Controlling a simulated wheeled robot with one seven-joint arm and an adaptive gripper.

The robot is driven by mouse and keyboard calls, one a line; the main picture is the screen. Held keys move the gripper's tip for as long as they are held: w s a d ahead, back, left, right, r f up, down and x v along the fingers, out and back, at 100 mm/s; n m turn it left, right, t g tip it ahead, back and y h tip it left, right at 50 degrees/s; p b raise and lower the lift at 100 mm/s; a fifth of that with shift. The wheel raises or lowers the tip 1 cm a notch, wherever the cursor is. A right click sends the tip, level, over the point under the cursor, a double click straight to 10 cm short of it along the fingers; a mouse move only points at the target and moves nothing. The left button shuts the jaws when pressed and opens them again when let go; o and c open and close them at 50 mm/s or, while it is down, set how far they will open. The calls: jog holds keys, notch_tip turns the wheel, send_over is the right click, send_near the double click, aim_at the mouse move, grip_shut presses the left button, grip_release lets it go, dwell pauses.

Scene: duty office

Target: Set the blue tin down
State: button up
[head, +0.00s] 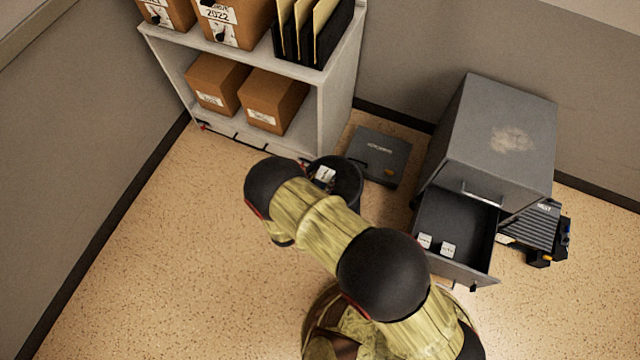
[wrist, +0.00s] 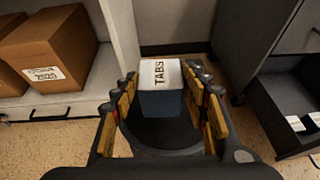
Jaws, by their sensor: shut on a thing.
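The blue tin (wrist: 160,103) has a white top marked "TABS" and sits between the fingers of my gripper (wrist: 165,88) in the wrist view. My gripper is shut on it, with the fingers along its left and right sides. The tin's white top (head: 324,174) also shows in the head view, just past the end of my arm. A dark round bin-like thing (head: 348,183) lies behind and below the tin, and its dark curved shape (wrist: 168,138) shows under the tin in the wrist view. I cannot tell whether the tin touches it. My arm hides most of the gripper in the head view.
A grey cabinet (head: 488,130) stands at right with its lower drawer (head: 455,218) pulled out, two small white-topped items inside. A pale shelf (head: 335,105) with brown boxes stands at the back left. A flat dark case (head: 380,153) lies between them. The left floor is clear.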

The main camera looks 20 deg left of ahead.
jog(key=shift+w+a+f+b, duration=0.35)
jog(key=shift+w+f, duration=0.2)
jog(key=shift+f, duration=0.25)
jog(key=f, duration=0.1)
jog(key=f+b, duration=0.2)
jog(key=shift+w+a+f, duration=0.15)
jog(key=shift+w+f, duration=0.1)
jog(key=shift+f, duration=0.15)
jog(key=shift+r, duration=0.15)
jog(key=o, duration=1.2)
jog(key=shift+o, duration=0.2)
